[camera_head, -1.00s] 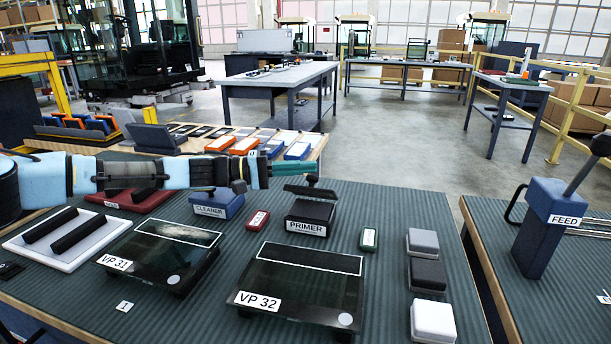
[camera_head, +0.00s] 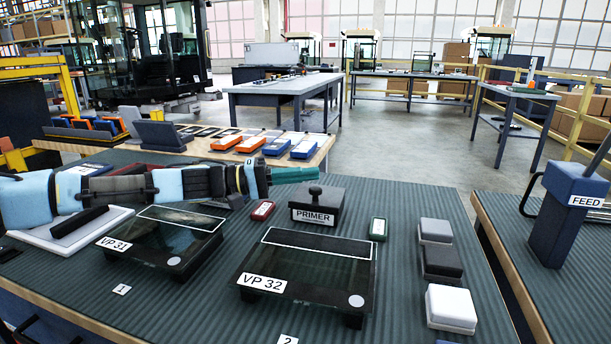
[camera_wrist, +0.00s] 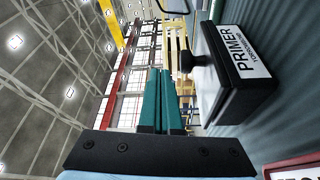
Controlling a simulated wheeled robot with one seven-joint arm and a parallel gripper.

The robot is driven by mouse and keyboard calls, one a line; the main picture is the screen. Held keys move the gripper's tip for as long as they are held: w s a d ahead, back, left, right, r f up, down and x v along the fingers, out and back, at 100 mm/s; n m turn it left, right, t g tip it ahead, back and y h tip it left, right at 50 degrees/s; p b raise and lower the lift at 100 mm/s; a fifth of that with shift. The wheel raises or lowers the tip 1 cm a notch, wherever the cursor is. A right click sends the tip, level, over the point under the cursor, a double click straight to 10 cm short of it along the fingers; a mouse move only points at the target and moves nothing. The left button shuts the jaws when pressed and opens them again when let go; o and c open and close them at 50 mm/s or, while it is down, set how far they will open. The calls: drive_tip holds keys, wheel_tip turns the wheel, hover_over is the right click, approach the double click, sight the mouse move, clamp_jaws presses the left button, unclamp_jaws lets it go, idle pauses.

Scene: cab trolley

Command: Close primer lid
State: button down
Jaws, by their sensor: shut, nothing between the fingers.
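The primer box (camera_head: 313,214) is a dark box with a white PRIMER label, on the ribbed mat in the middle of the bench. Its lid (camera_head: 318,196) lies flat on the box, with the round black knob (camera_head: 315,189) on top. In the wrist view the box (camera_wrist: 238,75) is at the right, and its knob (camera_wrist: 187,62) points left. My gripper (camera_head: 316,174) has teal fingers, shut and empty, just above and behind the lid in the head view. The fingers (camera_wrist: 163,60) also show in the wrist view, beside the knob; contact cannot be told.
Glass panels VP 31 (camera_head: 165,245) and VP 32 (camera_head: 308,275) lie in front. A small red box (camera_head: 262,210) and a green one (camera_head: 378,229) flank the primer. Grey, black and white blocks (camera_head: 451,308) stand at right. My arm covers the cleaner box's place.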

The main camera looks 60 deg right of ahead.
idle(0.5)
drive_tip(key=b+v, duration=0.1)
drive_tip(key=v, duration=0.5)
drive_tip(key=shift+w+a+f, duration=0.1)
drive_tip(key=shift+w+f, duration=0.05)
drive_tip(key=shift+w+a, duration=0.35)
drive_tip(key=shift+w, duration=0.05)
